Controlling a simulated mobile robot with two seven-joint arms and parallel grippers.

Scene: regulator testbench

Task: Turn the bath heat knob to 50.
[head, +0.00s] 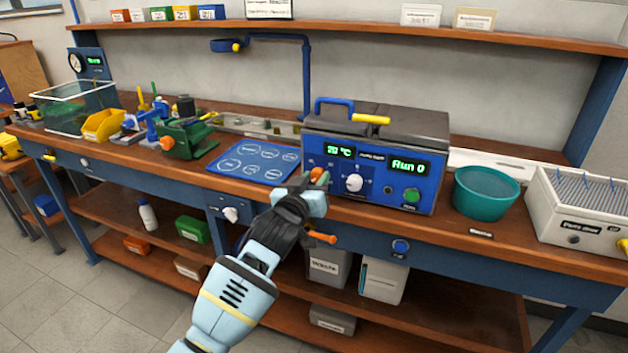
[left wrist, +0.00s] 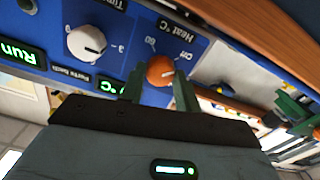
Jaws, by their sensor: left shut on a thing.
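The bath (head: 388,122) is a blue-fronted box with a dark lid, standing on the bench right of centre in the head view. Its orange heat knob (head: 318,174) is at the panel's lower left, partly hidden by my gripper. The small display (head: 340,150) appears to read 20 °C. My right gripper is not in view.
A white timer knob (head: 354,183) and a green button (head: 411,195) are on the same panel. A blue mat (head: 255,161) lies left of the bath, a teal bowl (head: 486,192) right of it. An orange-ended handle (head: 322,237) sticks out below the bench edge.

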